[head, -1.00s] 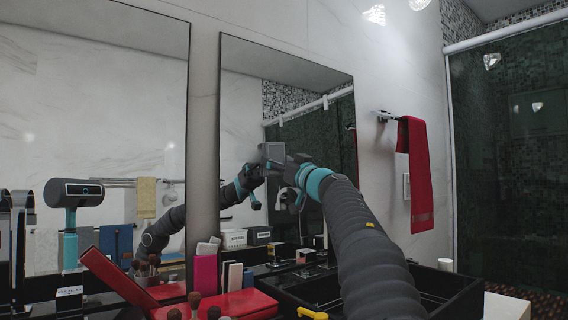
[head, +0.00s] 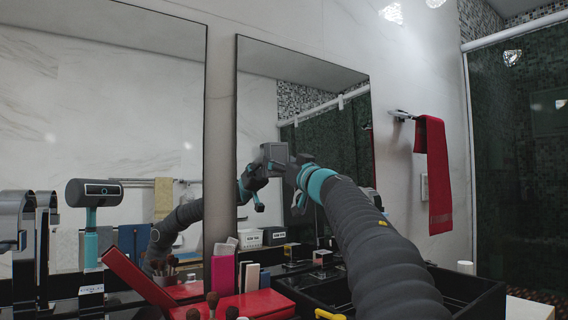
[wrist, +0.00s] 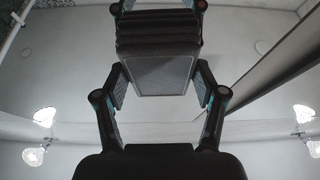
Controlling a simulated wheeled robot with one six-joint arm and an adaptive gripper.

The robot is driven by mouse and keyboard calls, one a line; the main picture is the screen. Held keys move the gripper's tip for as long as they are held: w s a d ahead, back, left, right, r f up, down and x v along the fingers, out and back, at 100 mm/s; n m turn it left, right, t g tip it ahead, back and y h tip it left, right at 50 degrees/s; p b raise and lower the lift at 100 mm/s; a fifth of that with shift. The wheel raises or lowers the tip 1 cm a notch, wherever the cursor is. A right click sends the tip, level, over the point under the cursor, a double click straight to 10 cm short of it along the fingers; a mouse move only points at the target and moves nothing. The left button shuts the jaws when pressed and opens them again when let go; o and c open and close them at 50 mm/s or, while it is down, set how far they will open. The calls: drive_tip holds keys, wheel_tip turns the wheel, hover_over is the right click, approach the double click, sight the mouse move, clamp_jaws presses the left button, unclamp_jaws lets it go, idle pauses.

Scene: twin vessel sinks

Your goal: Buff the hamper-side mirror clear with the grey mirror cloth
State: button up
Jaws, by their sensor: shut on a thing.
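I cannot tell from a hamper which is the hamper-side one. My gripper (head: 290,165) is in front of the right mirror, near its left half, shut on the grey mirror cloth (head: 273,153). The cloth looks like a folded grey pad, at or very near the glass; exact contact is unclear. In the wrist view the cloth (wrist: 158,72) sits between the two fingers. My arm hides the mirror's lower right part.
A red towel (head: 434,170) hangs on a wall bar right of the mirror. A glass shower screen (head: 515,160) is at far right.

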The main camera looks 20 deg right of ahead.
sight(252, 157)
drive_tip(key=shift+s+a, duration=0.35)
drive_tip(key=shift+a, duration=0.75)
drive_tip(key=shift+s+a, duration=0.35)
drive_tip(key=shift+a, duration=0.8)
drive_tip(key=shift+s+a, duration=0.35)
drive_tip(key=shift+a, duration=0.75)
drive_tip(key=s+d, duration=0.2)
drive_tip(key=s, duration=0.3)
drive_tip(key=shift+s+r, duration=0.15)
drive_tip(key=shift+s, duration=0.25)
drive_tip(key=s, duration=0.2)
drive_tip(key=shift+s+d, duration=0.4)
